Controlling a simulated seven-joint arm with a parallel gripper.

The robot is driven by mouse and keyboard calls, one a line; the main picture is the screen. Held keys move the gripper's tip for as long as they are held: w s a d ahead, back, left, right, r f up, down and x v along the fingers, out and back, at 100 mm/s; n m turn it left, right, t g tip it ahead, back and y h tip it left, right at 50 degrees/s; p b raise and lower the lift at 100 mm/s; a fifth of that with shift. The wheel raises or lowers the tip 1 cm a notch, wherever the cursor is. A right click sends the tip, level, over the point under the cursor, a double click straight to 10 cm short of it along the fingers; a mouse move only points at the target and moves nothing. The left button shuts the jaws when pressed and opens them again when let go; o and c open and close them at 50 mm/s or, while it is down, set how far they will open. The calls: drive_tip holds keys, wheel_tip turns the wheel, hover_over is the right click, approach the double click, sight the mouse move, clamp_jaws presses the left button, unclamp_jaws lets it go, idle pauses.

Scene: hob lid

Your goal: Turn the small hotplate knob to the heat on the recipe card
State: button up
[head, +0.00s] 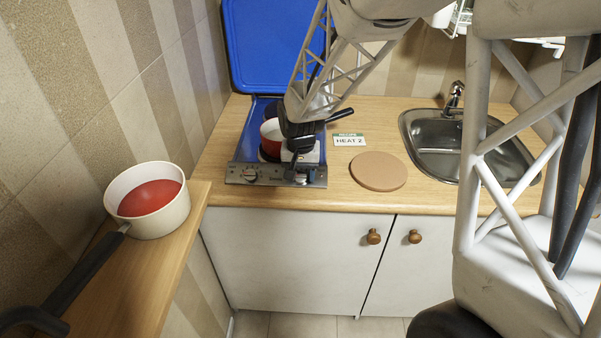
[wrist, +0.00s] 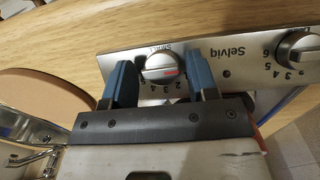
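The recipe card (head: 349,140) lies on the counter behind the round board and reads "HEAT 2". The small hotplate knob (wrist: 160,67) is silver with a red mark towards its right in the wrist view. It sits on the hob's metal front panel (head: 275,174), with numbers around it and a label partly readable as "Small". My gripper (wrist: 160,85) is open, its two blue fingers on either side of this knob, with narrow gaps visible. In the head view my gripper (head: 301,165) is over the right end of the panel and largely hides that knob.
The other knob (head: 250,175) is at the panel's left. The blue lid (head: 270,45) stands open. A round board (head: 378,171) and sink (head: 440,150) are right; another pan (head: 148,200) is left.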

drive_tip(key=c, duration=0.7)
drive_tip(key=shift+o, duration=0.2)
drive_tip(key=shift+m, duration=0.3)
drive_tip(key=m+y, duration=0.1)
drive_tip(key=m, duration=0.1)
drive_tip(key=m+y, duration=0.1)
drive_tip(key=m, duration=0.1)
drive_tip(key=shift+d+m+t+y, duration=0.15)
drive_tip(key=shift+m+t+y, duration=0.15)
drive_tip(key=shift+y, duration=0.1)
drive_tip(key=m+t+y, duration=0.1)
drive_tip(key=m, duration=0.1)
drive_tip(key=m+y, duration=0.1)
drive_tip(key=m, duration=0.2)
drive_tip(key=shift+d+t, duration=0.1)
drive_tip(key=shift+t, duration=0.3)
drive_tip(key=shift+m, duration=0.3)
drive_tip(key=o, duration=0.9)
drive_tip(key=shift+s, duration=0.1)
